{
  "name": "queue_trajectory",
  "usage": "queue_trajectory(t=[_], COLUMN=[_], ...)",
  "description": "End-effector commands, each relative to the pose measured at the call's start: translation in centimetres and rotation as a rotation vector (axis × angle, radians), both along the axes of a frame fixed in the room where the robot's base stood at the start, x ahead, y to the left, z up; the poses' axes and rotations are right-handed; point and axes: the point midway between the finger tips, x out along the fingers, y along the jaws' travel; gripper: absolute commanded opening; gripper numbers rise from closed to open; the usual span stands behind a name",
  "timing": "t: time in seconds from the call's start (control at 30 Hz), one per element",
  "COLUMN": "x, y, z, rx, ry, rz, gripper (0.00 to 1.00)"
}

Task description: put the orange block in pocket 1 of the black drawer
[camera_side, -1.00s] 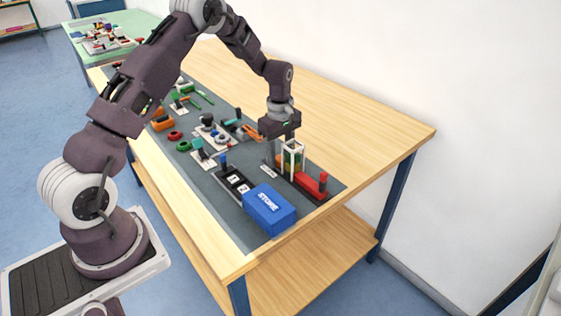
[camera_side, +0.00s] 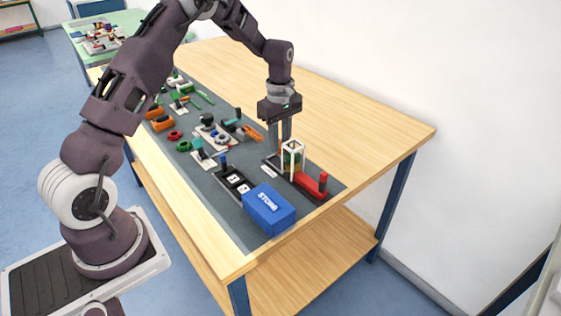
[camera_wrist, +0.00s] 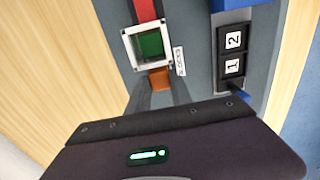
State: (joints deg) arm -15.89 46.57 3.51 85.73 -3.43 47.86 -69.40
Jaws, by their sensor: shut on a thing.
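My gripper (camera_side: 283,146) is shut on a small orange block (camera_wrist: 159,79), which shows between the fingertips in the wrist view. In the side view the fingers point down beside the white-framed tower (camera_side: 292,146) and the block is mostly hidden. A green block (camera_wrist: 151,43) sits inside the tower. The black drawer (camera_wrist: 220,52) stands open from the blue STORE box (camera_side: 269,208). Its pockets carry white labels: 2 is nearer the box and 1 is farther from it. No block shows in either pocket.
A small white label plate (camera_side: 269,172) lies between tower and drawer. Several parts and fixtures, including a green ring (camera_side: 183,146), cover the mat farther back.

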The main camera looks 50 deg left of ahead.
Motion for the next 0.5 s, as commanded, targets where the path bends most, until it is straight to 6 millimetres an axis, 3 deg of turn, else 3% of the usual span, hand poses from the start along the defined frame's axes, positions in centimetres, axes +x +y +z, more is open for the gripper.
queue_trajectory(t=[0.2, 0.5], x=[0.1, 0.0], y=[0.0, 0.0], z=[2.5, 2.8], rx=[0.001, 0.0], ry=[-0.003, -0.001], rz=[0.0, 0.0], gripper=[0.0, 0.0])
